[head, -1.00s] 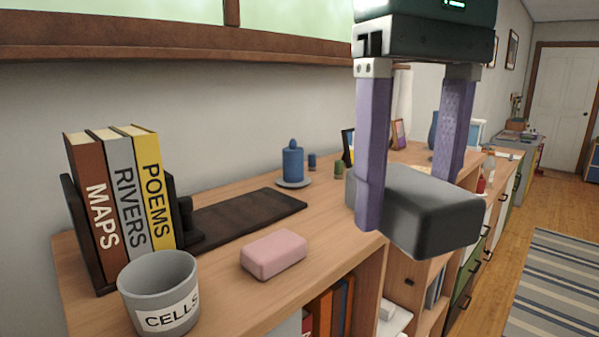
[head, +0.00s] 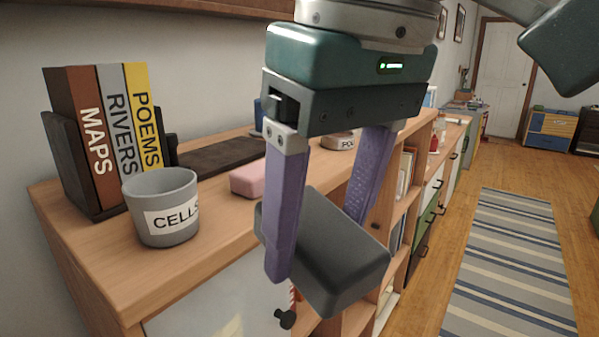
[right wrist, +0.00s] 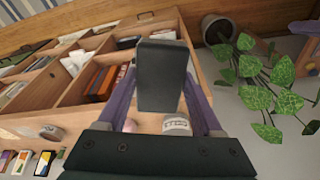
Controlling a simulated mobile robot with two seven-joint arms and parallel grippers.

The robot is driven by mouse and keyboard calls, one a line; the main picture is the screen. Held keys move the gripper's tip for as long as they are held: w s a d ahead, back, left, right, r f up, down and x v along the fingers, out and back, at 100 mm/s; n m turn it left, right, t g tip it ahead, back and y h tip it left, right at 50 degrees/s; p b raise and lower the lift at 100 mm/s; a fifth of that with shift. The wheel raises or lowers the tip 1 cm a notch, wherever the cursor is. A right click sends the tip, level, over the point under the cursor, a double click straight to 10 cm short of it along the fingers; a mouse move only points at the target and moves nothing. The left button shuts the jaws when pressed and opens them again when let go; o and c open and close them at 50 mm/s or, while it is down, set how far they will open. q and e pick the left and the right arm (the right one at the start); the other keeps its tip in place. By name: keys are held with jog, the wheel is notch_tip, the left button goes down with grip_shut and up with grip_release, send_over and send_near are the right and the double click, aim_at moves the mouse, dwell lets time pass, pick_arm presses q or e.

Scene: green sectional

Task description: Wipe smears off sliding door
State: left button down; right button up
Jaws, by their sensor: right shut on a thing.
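My right gripper (head: 318,245) is shut on a dark grey block (head: 335,262), with its purple fingers on either side of it. The block is tilted in front of the shelf unit's edge, and also shows between the fingers in the right wrist view (right wrist: 162,78). The pale, glossy sliding door (head: 215,300) with a black knob (head: 286,318) is below the cabinet top at the lower left of the head view. A faint yellowish smear (head: 232,326) shows near its cut-off lower edge. Any contact between block and door cannot be made out.
On the wooden top stand a grey CELLS cup (head: 165,215), bookended books (head: 115,130) and a pink block (head: 248,180). Open shelves (head: 402,200) lie to the right. A leafy plant (right wrist: 265,85) shows in the right wrist view. The floor by the striped rug (head: 510,255) is clear.

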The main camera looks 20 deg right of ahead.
jog(key=a+f+n+t+y+b, duration=0.2)
jog(key=a+f+n+y+b, duration=0.2)
jog(key=a+f+b, duration=0.4)
jog(key=a+f+n+t+y+b, duration=0.2)
jog(key=a+f+n+y+b, duration=0.15)
jog(key=f+b, duration=0.45)
jog(key=w+d+f+m+t+y+b, duration=0.1)
jog(key=d+f+m+t+b, duration=0.15)
jog(key=f+t+b, duration=0.4)
jog(key=w+d+f+m+t+y+b, duration=0.1)
jog(key=w+d+f+m+t+b, duration=0.2)
jog(key=f, duration=0.7)
jog(key=shift+n+g, duration=0.55)
jog(key=shift+n, duration=0.15)
jog(key=x, duration=0.1)
jog(key=b+x, duration=0.1)
jog(key=x, duration=0.2)
jog(key=shift+a+r, duration=0.35)
jog(key=shift+b+x, duration=0.4)
jog(key=shift+x, duration=0.55)
